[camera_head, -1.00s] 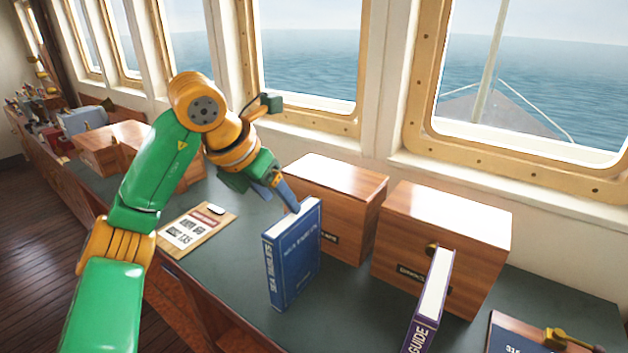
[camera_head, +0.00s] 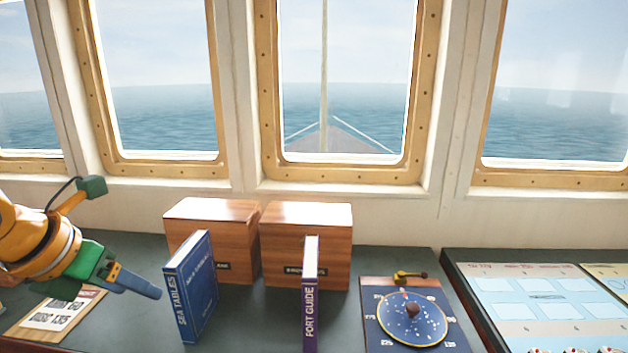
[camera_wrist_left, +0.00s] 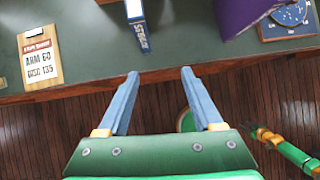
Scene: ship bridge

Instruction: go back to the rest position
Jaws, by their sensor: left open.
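My left gripper (camera_head: 140,288) is open and empty at the left of the head view, left of the blue Sea Tables book (camera_head: 192,288). In the left wrist view its two blue fingers (camera_wrist_left: 160,73) are spread with nothing between them. The blue book stands upright on the counter; its spine also shows beyond the fingers in the left wrist view (camera_wrist_left: 138,28). A green and orange arm part (camera_wrist_left: 290,150), apparently my right arm, shows at the right of that view.
Two wooden boxes (camera_head: 212,212) (camera_head: 322,216) stand behind the books. A purple Port Guide book (camera_head: 311,300) stands before the right box. A round chart board (camera_head: 410,318) and a pale panel (camera_head: 530,300) lie rightward. A clipboard (camera_head: 60,310) lies below my left arm.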

